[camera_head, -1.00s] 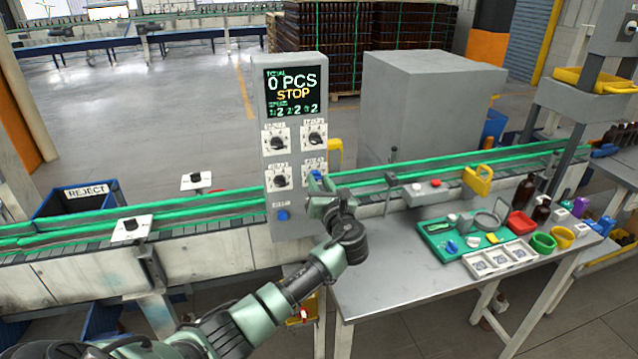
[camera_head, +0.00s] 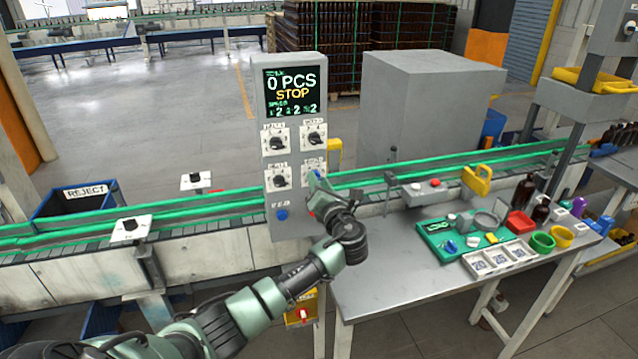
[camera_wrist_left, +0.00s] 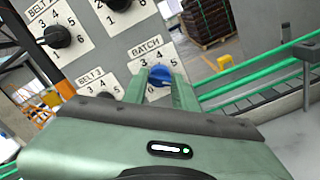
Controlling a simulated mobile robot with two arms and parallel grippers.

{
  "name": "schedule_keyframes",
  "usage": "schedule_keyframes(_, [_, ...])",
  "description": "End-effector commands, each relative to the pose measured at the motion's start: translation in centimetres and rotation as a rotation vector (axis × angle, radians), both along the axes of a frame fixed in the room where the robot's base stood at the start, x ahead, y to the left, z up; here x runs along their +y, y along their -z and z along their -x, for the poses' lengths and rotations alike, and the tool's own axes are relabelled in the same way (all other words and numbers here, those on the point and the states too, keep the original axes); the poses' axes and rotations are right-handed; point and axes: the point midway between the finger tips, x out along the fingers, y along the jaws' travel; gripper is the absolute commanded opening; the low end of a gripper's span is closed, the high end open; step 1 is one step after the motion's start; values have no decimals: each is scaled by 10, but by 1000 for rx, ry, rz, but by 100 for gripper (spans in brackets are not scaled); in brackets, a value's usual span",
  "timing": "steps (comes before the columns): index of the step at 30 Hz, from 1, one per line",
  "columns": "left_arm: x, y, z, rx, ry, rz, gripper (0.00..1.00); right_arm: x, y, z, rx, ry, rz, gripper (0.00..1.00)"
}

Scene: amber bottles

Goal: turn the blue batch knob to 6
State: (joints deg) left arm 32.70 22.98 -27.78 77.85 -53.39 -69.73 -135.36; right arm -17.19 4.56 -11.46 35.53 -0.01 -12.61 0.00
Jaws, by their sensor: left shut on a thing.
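The blue batch knob (camera_wrist_left: 158,76) sits on a white dial plate labelled BATCH (camera_wrist_left: 140,58) on the grey control panel (camera_head: 293,225). In the left wrist view, the fingers of my left gripper (camera_wrist_left: 160,82) are closed around the knob, one on each side. In the head view, the left gripper (camera_head: 316,182) covers most of the batch dial at the panel's lower right. The knob's pointer direction cannot be read. My right gripper does not show.
Three black knobs, one of them a belt knob (camera_head: 279,181), sit on the panel beside the batch dial. A blue button (camera_head: 282,214) is below. The screen (camera_head: 292,91) reads 0 PCS STOP. A table (camera_head: 400,290) with a green tray (camera_head: 432,228) stands to the right.

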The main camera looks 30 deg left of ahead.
Motion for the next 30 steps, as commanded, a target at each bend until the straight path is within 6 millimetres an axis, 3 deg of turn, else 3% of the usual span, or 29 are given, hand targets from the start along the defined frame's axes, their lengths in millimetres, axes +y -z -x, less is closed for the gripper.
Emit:
schedule_keyframes(5, [0, 4, 1, 6, -1, 1, 0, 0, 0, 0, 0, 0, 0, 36])
schedule_keyframes(6, [0, 4, 1, 6, -1, 1, 30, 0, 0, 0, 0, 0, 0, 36])
schedule_keyframes(8, [0, 4, 1, 6, -1, 1, 47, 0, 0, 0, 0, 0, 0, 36])
schedule_keyframes(9, [0, 3, 1, 5, -1, 1, 49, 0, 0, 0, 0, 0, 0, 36])
schedule_keyframes(20, [-4, 2, 3, 0, 1, 0, 49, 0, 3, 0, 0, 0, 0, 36])
schedule_keyframes(30, [-45, 5, 38, 1, 2, 3, 49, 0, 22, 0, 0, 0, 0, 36])
